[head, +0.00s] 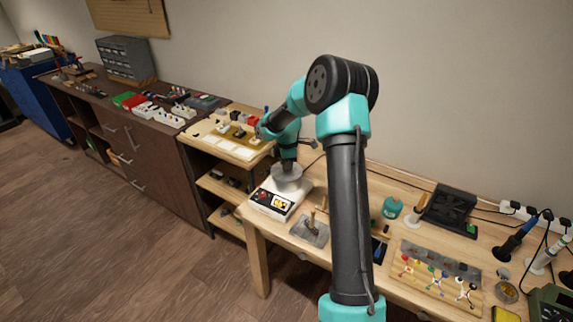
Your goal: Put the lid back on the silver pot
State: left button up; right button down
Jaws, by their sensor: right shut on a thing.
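The silver pot (288,184) sits at the back of a white box-shaped unit with a dark front panel (272,202), at the left end of the light wooden bench. My right gripper (288,164) points down directly over the pot and is shut on the lid, of which little can be told apart from the pot at this size. The fingers hide part of the pot's top. I cannot tell whether the lid touches the rim or is just above it. My left gripper is not in view.
My right arm crosses the bench's middle. A grey plate with a small upright tool (312,228) lies right of the unit. A teal jar (392,208), a black stand (450,208) and a board with coloured leads (435,272) are further right. A shelf unit (225,187) adjoins on the left.

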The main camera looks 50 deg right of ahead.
jog(key=shift+c, duration=2.2)
grip_release()
jog(key=shift+r, duration=0.1)
jog(key=shift+r, duration=3.4)
jog(key=shift+c, duration=0.4)
grip_shut()
